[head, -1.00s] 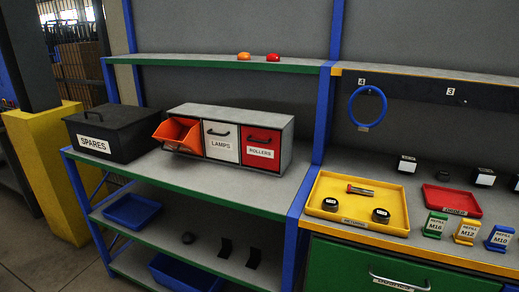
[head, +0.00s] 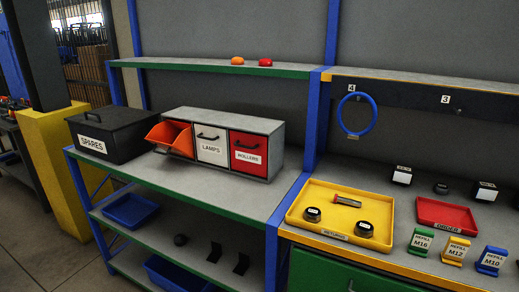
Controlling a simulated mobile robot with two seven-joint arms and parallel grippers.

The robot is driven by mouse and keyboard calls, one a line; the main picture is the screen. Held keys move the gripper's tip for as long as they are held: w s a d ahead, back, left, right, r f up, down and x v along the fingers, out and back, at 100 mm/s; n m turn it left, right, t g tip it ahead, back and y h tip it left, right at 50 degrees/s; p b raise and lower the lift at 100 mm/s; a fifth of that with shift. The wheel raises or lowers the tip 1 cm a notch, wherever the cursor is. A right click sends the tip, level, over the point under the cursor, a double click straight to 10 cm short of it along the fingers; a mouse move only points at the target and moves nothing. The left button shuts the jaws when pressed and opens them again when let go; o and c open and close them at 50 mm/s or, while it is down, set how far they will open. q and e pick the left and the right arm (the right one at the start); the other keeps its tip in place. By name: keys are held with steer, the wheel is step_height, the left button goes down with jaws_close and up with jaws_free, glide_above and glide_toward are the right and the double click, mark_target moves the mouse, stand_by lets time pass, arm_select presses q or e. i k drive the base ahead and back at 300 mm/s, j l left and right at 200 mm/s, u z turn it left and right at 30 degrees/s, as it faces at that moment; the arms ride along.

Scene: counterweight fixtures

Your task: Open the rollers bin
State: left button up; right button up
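The rollers bin (head: 248,153) is a red-fronted bin with a dark handle and a white ROLLERS label. It sits shut at the right end of a grey three-bin cabinet (head: 277,150) on the grey bench top. The white LAMPS bin (head: 212,145) beside it is also shut. The orange bin (head: 171,137) at the left end is tilted open; its inside looks empty. Neither of my grippers shows in the head view.
A black SPARES box (head: 110,134) stands left of the cabinet. Bench top in front of the bins is clear. On the right are a yellow tray (head: 340,231) with a bolt and two dark round parts, a red tray (head: 446,214) and a blue ring (head: 357,112).

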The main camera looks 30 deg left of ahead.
mark_target(249, 151)
steer(key=i+l+u, duration=0.1)
steer(key=l+u, duration=0.15)
steer(key=u, duration=0.15)
steer(key=l+u, duration=0.25)
steer(key=u, duration=0.2)
